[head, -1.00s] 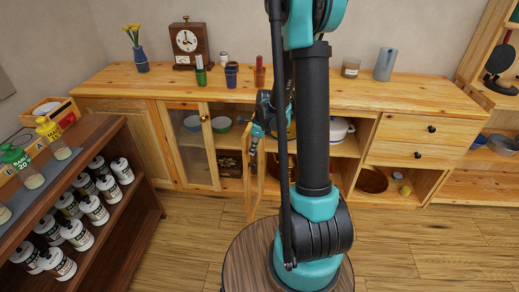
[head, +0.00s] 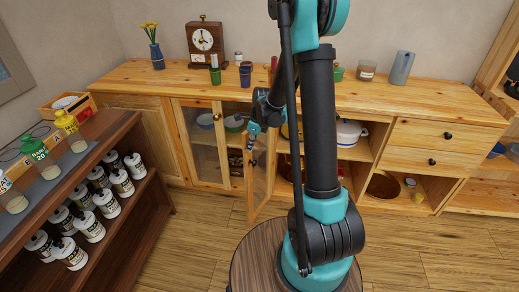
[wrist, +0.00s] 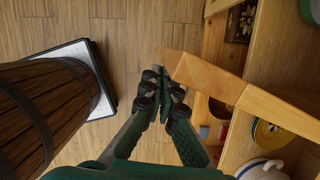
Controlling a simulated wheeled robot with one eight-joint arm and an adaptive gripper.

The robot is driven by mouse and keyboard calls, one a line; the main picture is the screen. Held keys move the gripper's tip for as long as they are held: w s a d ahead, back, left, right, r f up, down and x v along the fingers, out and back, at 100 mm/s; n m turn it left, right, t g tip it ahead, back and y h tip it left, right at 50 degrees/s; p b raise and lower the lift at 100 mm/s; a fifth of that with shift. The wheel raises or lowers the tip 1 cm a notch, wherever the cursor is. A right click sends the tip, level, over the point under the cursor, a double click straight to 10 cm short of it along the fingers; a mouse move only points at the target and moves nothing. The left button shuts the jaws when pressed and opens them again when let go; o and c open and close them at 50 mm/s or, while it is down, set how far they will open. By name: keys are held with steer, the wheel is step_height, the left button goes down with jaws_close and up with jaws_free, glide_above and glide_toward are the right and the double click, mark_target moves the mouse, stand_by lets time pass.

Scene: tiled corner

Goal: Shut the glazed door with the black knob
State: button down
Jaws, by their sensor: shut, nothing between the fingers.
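The glazed door (head: 263,177) stands open, swung out from the cabinet with its hinge side at the right of its opening. A small dark spot on it, possibly the black knob (head: 253,163), shows in the head view. In the wrist view the door (wrist: 215,75) is seen from above as a wooden edge; its knob is hidden there. My gripper (head: 252,135) is by the upper part of the door. In the wrist view my gripper (wrist: 165,88) is shut and empty, its fingertips at the door's free end; I cannot tell whether they touch.
Another glazed door (head: 205,148), with a brass-coloured knob, is closed on the left. A white pot (head: 350,132) stands in the open shelf. A brown shelf of bottles (head: 125,215) is at left. The floor between is clear.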

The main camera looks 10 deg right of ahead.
steer(key=w+a, duration=1)
steer(key=w, duration=0.2)
steer(key=shift+m, duration=0.7)
steer(key=shift+w+a, duration=0.25)
steer(key=shift+w, duration=2.1)
steer(key=shift+w+a, duration=0.3)
steer(key=shift+w, duration=2.1)
steer(key=shift+w+a, duration=0.25)
steer(key=shift+w, duration=2.1)
steer(key=shift+s, duration=0.1)
